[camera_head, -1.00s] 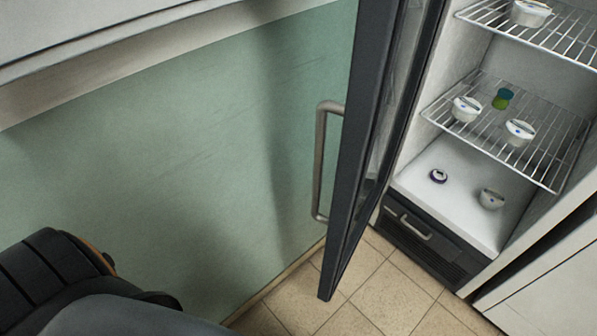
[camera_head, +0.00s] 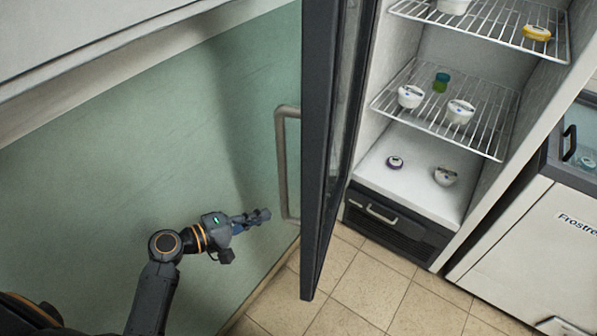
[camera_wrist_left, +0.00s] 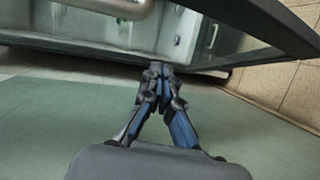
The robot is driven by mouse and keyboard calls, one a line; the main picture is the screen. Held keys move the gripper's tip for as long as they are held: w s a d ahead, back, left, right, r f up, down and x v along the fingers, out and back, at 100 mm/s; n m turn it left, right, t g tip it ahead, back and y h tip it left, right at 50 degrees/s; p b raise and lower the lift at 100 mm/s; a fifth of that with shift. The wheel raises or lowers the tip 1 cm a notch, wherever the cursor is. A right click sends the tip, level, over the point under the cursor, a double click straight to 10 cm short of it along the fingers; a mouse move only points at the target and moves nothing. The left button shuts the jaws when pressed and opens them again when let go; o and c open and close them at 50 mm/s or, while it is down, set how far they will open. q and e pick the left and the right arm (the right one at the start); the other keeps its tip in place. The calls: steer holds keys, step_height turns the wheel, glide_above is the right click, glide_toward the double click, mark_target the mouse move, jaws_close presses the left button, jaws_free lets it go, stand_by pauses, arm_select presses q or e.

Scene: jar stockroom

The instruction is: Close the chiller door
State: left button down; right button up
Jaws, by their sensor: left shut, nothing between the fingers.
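The chiller door (camera_head: 318,150) stands wide open, its dark frame seen nearly edge-on in the head view, left of the chiller's interior. Its grey bar handle (camera_head: 283,165) is on the door's left-facing side. In the left wrist view, the handle (camera_wrist_left: 112,6) shows at the top and the door's dark edge (camera_wrist_left: 262,22) at the upper right. My left gripper (camera_head: 266,214) is shut and empty, just left of the handle's lower end, and appears apart from it. In the left wrist view its fingertips (camera_wrist_left: 158,70) meet. My right gripper is out of view.
The chiller's wire shelves (camera_head: 455,125) hold small tubs and a green jar (camera_head: 441,83). A green wall (camera_head: 130,170) is close on the left. A white chest freezer (camera_head: 530,240) stands at the right. The tiled floor (camera_head: 375,290) below the door is clear.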

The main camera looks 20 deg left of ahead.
arm_select(q)
step_height(320, 180, up, 12)
steer(key=s+d+m+h, duration=0.1)
steer(key=s+m+h, duration=0.1)
steer(key=h, duration=0.2)
steer(key=p+x, duration=0.3)
steer(key=x, duration=0.7)
steer(key=shift+w+r+t, duration=0.2)
steer(key=shift+r+t, duration=0.2)
steer(key=shift+n+y, duration=0.3)
